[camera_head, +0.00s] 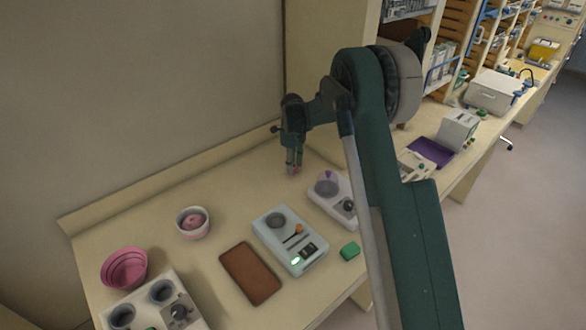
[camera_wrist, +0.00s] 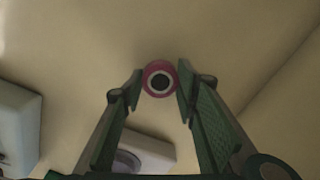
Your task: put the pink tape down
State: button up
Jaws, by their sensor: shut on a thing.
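The pink tape (camera_wrist: 146,78) is a small roll with a pale ring and a dark centre. It sits between the two fingertips of my gripper (camera_wrist: 160,84) in the wrist view. My gripper is shut on it. In the head view my gripper (camera_head: 294,168) points down over the back part of the table, near the wall, with a bit of the pink tape (camera_head: 295,171) at its tips. I cannot tell whether the tape touches the table.
A white device with a purple-marked dish (camera_head: 327,187) stands right of my gripper. Bare table (camera_head: 240,200) lies left of my gripper.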

jog(key=shift+f, duration=0.9)
jog(key=shift+f, duration=0.2)
jog(key=o, duration=0.8)
jog(key=shift+c, duration=0.2)
jog(key=shift+r, duration=0.15)
notch_tip(320, 180, up, 12)
jog(key=shift+s, duration=0.15)
